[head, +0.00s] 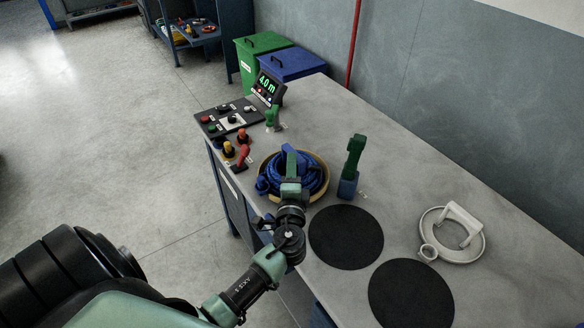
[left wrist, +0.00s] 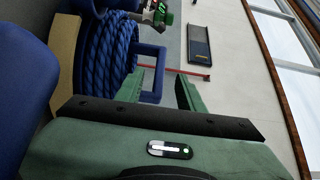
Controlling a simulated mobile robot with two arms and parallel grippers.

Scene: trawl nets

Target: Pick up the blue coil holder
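The blue coil holder (head: 314,179) carries a thick coil of blue rope and sits in a round tan tray (head: 325,190) on the grey bench. In the left wrist view the blue rope (left wrist: 118,48) fills the upper left, and a square blue handle loop (left wrist: 160,75) sticks out toward my fingers. My left gripper (head: 291,165) is over the holder in the head view. In the left wrist view its two green fingers (left wrist: 160,92) are apart, with the handle loop near the left finger and a gap to the right finger. My right gripper is not in view.
Two black round mats (head: 346,237) lie right of the tray. A green-handled tool in a blue stand (head: 349,184) is close on the right. A white ring with a handle (head: 452,232) lies farther right. A control panel (head: 229,118), levers and a display (head: 268,86) are at the far end.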

